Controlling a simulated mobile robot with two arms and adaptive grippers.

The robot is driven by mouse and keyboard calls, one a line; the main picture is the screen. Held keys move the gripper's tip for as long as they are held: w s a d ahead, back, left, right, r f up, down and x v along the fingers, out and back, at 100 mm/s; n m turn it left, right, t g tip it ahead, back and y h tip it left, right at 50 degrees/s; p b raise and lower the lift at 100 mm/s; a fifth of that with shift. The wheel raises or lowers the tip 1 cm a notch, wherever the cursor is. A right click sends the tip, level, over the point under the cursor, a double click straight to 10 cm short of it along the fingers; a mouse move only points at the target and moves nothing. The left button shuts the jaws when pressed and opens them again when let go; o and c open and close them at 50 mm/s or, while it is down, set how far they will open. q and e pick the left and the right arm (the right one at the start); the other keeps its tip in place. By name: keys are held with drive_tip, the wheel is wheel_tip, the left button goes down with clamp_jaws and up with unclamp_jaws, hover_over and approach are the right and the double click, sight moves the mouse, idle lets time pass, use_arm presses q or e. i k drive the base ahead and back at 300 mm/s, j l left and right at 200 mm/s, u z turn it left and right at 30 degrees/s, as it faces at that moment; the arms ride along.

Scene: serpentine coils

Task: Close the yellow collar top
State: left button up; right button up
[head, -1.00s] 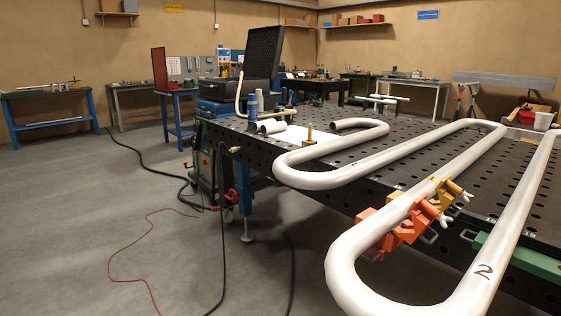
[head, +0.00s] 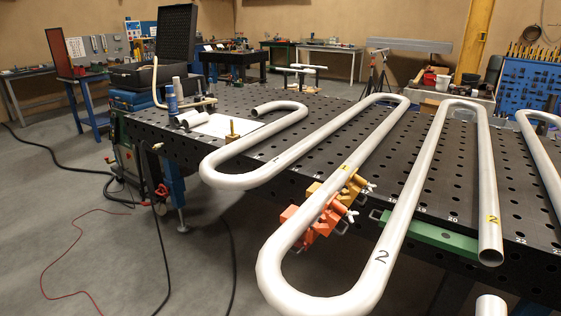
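The yellow collar (head: 352,187) sits at the white serpentine pipe (head: 300,226), near the table's front edge. Yellow parts show on both sides of the tube, with a pale wing-shaped handle at its right. It is small, and I cannot tell whether its top is open or shut. An orange collar (head: 322,225) sits close to it, lower along the same tube, also with a pale handle. Neither of my grippers shows in the head view.
The black perforated table (head: 420,185) carries the coils; the front bend hangs past its edge. A green bar (head: 430,236) lies along the front edge. A cut tube end (head: 490,256) faces me at the right. Black cables and a red cable (head: 72,240) lie on the otherwise clear floor at left.

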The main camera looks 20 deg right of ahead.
sight(354, 187)
drive_tip(key=z, duration=1.3)
drive_tip(key=i+j+z, duration=0.15)
drive_tip(key=z, duration=0.35)
drive_tip(key=j+z, duration=0.45)
drive_tip(key=i+j+z, duration=0.1)
drive_tip(key=j+z, duration=0.25)
drive_tip(key=z, duration=0.15)
drive_tip(key=j+z, duration=0.35)
drive_tip(key=z, duration=0.15)
drive_tip(key=k+j+z, duration=0.1)
drive_tip(key=j, duration=0.65)
drive_tip(key=k+j+z, duration=0.15)
drive_tip(key=j, duration=0.25)
drive_tip(key=k+j, duration=0.15)
drive_tip(key=j, duration=0.2)
drive_tip(key=k+j+z, duration=0.15)
drive_tip(key=j, duration=0.2)
drive_tip(key=i+j, duration=0.05)
